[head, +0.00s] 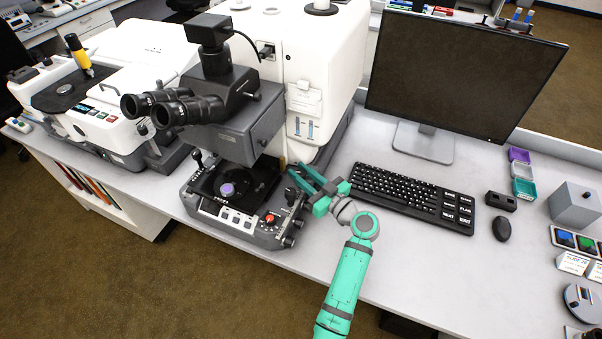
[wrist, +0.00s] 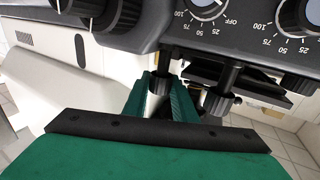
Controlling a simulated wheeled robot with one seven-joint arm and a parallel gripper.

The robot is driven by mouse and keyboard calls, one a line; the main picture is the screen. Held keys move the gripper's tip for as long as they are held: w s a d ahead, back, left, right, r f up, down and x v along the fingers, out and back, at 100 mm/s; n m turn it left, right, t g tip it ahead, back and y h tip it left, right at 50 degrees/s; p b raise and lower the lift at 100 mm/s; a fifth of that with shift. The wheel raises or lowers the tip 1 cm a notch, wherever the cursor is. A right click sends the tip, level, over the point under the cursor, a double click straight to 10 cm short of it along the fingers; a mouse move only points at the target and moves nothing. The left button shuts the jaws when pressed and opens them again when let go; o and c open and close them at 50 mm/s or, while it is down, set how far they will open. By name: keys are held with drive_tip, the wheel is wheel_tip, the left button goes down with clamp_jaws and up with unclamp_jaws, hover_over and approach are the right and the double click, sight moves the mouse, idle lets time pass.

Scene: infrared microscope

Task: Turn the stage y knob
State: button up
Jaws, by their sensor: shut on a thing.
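The infrared microscope (head: 235,130) stands on the bench with its stage and control base (head: 240,225) low at the front. My gripper (head: 306,180) is at the right side of the stage, reaching in from the right. In the wrist view my gripper (wrist: 161,82) has its green fingers closed around a small dark knob (wrist: 160,85) on a short shaft, taken as the stage y knob. No label on it shows. A second dark knob (wrist: 217,103) hangs beside it, apart from the fingers. The fingers and my wrist hide part of the held knob.
Numbered dials (wrist: 205,8) sit on the dark panel close to the fingers. A larger ridged knob (wrist: 122,14) is at the upper left. A keyboard (head: 410,195) and monitor (head: 460,70) stand right of the microscope.

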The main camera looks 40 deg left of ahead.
drive_tip(key=n+g, duration=0.3)
drive_tip(key=g, duration=0.2)
drive_tip(key=n+g+h, duration=0.1)
drive_tip(key=n+g, duration=0.3)
drive_tip(key=g, duration=0.1)
drive_tip(key=shift+w+r+g, duration=0.1)
drive_tip(key=shift+w+g, duration=0.05)
drive_tip(key=shift+g, duration=0.25)
drive_tip(key=shift+n+g+h, duration=1.1)
drive_tip(key=shift+n+g, duration=0.2)
drive_tip(key=shift+g, duration=0.4)
drive_tip(key=shift+s+n+g+h, duration=0.2)
drive_tip(key=shift+n+g+h, duration=0.5)
drive_tip(key=shift+g, duration=0.2)
drive_tip(key=o, duration=0.8)
drive_tip(key=shift+a, duration=0.1)
drive_tip(key=shift+w, duration=0.1)
